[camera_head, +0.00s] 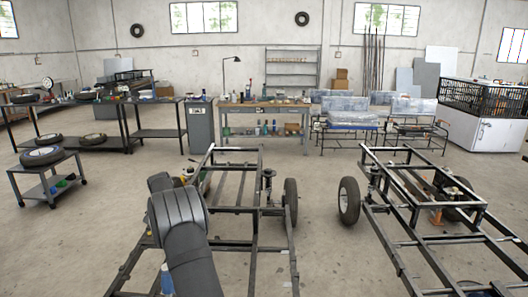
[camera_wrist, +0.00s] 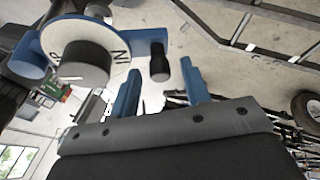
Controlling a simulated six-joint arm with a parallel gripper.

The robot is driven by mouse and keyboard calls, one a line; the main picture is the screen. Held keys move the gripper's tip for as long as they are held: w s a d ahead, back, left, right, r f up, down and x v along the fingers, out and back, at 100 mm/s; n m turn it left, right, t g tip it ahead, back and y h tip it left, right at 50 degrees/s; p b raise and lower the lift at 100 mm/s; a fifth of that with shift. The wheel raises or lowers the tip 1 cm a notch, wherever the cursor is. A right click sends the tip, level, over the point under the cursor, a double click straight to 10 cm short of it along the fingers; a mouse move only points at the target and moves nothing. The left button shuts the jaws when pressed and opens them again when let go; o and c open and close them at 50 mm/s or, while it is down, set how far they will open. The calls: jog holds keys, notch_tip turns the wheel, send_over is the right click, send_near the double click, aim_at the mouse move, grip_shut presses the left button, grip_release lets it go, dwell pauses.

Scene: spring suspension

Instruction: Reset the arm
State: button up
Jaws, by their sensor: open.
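My arm (camera_head: 185,240) rises in front of the left black vehicle frame (camera_head: 290,240) in the head view and covers part of its left side. My gripper (camera_wrist: 160,72) shows in the wrist view with two blue fingers spread apart. It is open, and I see nothing held between the fingers. A round white dial with a grey knob (camera_wrist: 86,62) and a blue bracket (camera_wrist: 150,36) with a dark knob show close to the fingers. I cannot tell whether they touch. The gripper itself is not clear in the head view.
A second black frame (camera_head: 405,255) with a wheel (camera_head: 349,200) stands to the right. A workbench (camera_head: 262,108), a grey cabinet (camera_head: 200,125) and a small cart with a tire (camera_head: 48,175) stand behind or left. Concrete floor between the frames is clear.

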jog(key=shift+x, duration=1)
jog(key=shift+a+n, duration=0.3)
jog(key=shift+a, duration=0.1)
